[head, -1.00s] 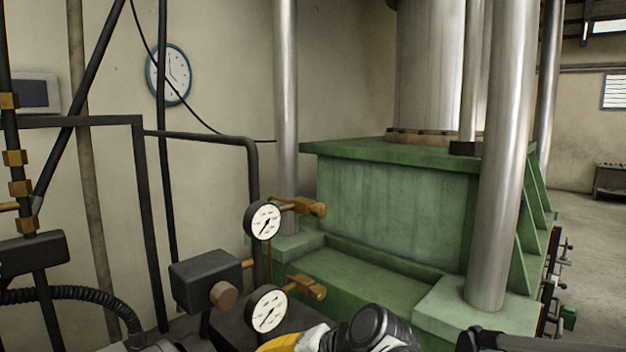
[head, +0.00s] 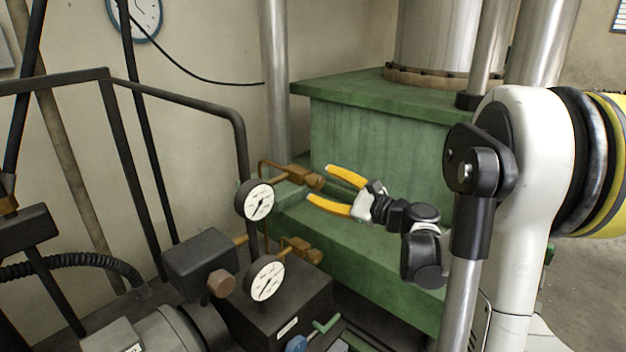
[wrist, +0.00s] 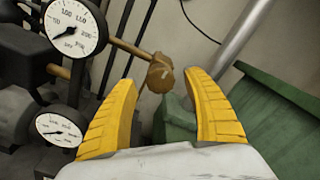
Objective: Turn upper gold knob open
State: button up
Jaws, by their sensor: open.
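The upper gold knob (head: 315,180) sits at the end of a brass stem behind and to the right of the upper gauge (head: 258,200). In the wrist view the knob (wrist: 160,73) appears between the two yellow fingers, farther out than their tips, with clear space on both sides. My gripper (head: 318,183) is open and empty, its yellow fingers pointing left toward the knob. The head view does not show clearly how deep the gap is; no contact shows. A lower gold knob (head: 312,254) sits below, near the lower gauge (head: 267,279).
A green press base (head: 390,150) stands behind and right of the knobs. A dark box with a round button (head: 221,284) and black pipes (head: 125,150) are on the left. A blue-handled valve (head: 296,343) and green lever (head: 325,326) lie low in front.

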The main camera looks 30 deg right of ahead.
aim_at(319, 184)
jog(key=shift+x, duration=1.65)
jog(key=c, duration=1.2)
